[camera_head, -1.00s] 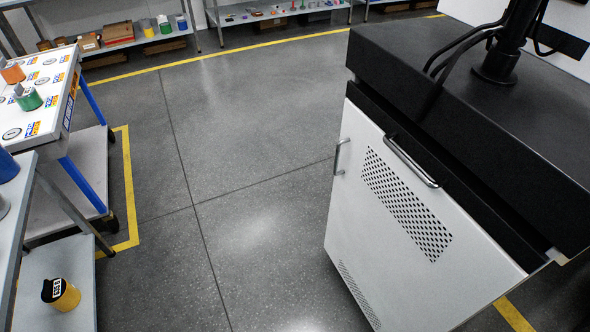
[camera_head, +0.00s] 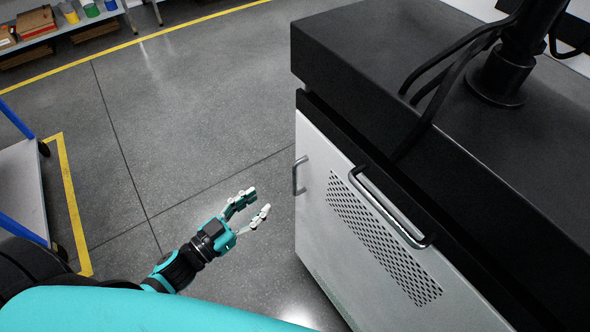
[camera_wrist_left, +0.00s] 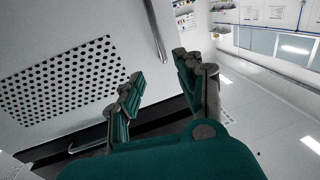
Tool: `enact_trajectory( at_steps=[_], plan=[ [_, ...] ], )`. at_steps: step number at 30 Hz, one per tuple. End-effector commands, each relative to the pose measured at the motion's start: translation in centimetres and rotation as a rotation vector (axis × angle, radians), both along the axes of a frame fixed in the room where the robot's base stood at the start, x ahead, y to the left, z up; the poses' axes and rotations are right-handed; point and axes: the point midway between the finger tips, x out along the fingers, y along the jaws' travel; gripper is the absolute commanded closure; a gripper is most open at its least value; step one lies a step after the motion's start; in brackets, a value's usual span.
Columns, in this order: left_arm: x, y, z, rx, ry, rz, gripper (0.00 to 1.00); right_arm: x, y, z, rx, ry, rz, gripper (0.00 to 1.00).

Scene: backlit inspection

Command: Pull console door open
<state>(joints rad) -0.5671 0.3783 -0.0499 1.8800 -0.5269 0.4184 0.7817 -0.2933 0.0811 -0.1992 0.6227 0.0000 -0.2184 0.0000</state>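The console door (camera_head: 390,240) is a light grey panel with a perforated vent, on the front of a black-topped console at the right of the head view. It looks closed. A small vertical bar handle (camera_head: 299,176) is at its left edge; it also shows in the left wrist view (camera_wrist_left: 157,32). A larger bar handle (camera_head: 392,208) is at the top, by a black strip. My left gripper (camera_head: 258,204) is open and empty, left of the small handle and apart from it. In the left wrist view its fingers (camera_wrist_left: 160,85) are spread, with the handle beyond them. My right gripper is not seen.
The black console top (camera_head: 450,100) carries a dark post with cables. A grey cart shelf with blue legs (camera_head: 22,190) stands at the left. A shelf with bins (camera_head: 60,22) is at the back left. The floor left of the console is clear.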

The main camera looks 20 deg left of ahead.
Motion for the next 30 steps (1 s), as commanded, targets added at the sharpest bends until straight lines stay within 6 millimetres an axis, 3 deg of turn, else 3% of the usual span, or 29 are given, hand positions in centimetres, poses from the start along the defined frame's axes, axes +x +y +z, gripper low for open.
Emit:
enact_trajectory(
  at_steps=[3,6,15,21,30],
  plan=[
    [2.7,-1.3,0.3,-0.001,-0.005,0.001,0.64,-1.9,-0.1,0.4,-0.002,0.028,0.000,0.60],
    [4.6,-2.3,0.4,-0.001,-0.005,0.001,0.64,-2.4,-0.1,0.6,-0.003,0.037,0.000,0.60],
    [9.9,-4.9,0.2,-0.002,-0.002,0.002,0.64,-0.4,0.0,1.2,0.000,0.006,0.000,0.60],
    [11.6,-5.8,0.1,-0.001,0.000,0.002,0.64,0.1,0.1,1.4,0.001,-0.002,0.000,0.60],
    [11.9,-6.0,0.0,0.000,0.001,0.002,0.64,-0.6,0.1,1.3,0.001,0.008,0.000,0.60]
  ],
)
